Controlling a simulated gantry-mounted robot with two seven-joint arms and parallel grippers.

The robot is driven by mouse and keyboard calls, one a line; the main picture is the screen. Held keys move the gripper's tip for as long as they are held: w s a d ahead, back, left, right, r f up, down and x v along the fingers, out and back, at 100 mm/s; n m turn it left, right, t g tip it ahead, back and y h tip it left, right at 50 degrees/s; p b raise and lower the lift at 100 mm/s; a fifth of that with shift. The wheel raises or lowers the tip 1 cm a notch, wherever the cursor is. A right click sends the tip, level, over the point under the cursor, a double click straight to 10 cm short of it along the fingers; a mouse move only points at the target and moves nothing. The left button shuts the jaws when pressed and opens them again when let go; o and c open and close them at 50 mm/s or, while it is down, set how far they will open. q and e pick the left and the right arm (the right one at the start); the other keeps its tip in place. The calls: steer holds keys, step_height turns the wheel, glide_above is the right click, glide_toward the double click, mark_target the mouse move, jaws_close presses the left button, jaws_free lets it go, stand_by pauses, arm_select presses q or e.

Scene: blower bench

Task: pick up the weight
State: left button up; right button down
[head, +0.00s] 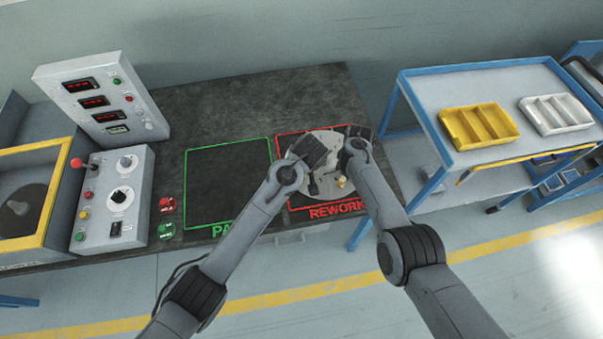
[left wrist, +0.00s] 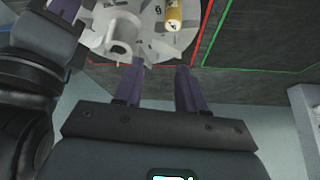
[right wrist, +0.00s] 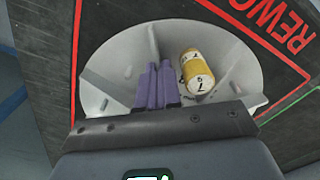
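The weight is a small yellow cylinder with a white label marked 7 (right wrist: 197,75). It lies on its side on a round grey-white dish-like part, and also shows in the left wrist view (left wrist: 174,16) and the head view (head: 341,182). My right gripper (right wrist: 158,85) is over the round part with its purple fingers together and nothing visible between them; the weight is just to their right in its wrist view. My left gripper (left wrist: 159,80) is open and empty near the round part's edge. The arms partly hide the round part (head: 325,195) in the head view.
The round part rests on the red-outlined REWORK area (right wrist: 285,35). The green-outlined area (head: 222,185) is empty. A control box (head: 115,195) stands left on the bench. A blue cart at right holds yellow (head: 480,125) and white trays (head: 556,113).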

arm_select(q)
steer(key=shift+n+g+y, duration=0.3)
steer(key=shift+n+g, duration=0.3)
steer(key=shift+n, duration=0.2)
steer(key=shift+w+a+f, duration=0.25)
steer(key=shift+w+f, duration=0.05)
steer(key=shift+f, duration=1.6)
steer(key=shift+w+a+f, duration=0.2)
steer(key=shift+w+f, duration=0.15)
steer(key=shift+f, duration=1.55)
steer(key=shift+w+a+f, duration=0.25)
steer(key=shift+w+f, duration=0.05)
steer(key=shift+f, duration=1.6)
steer(key=shift+c, duration=0.3)
jaws_close()
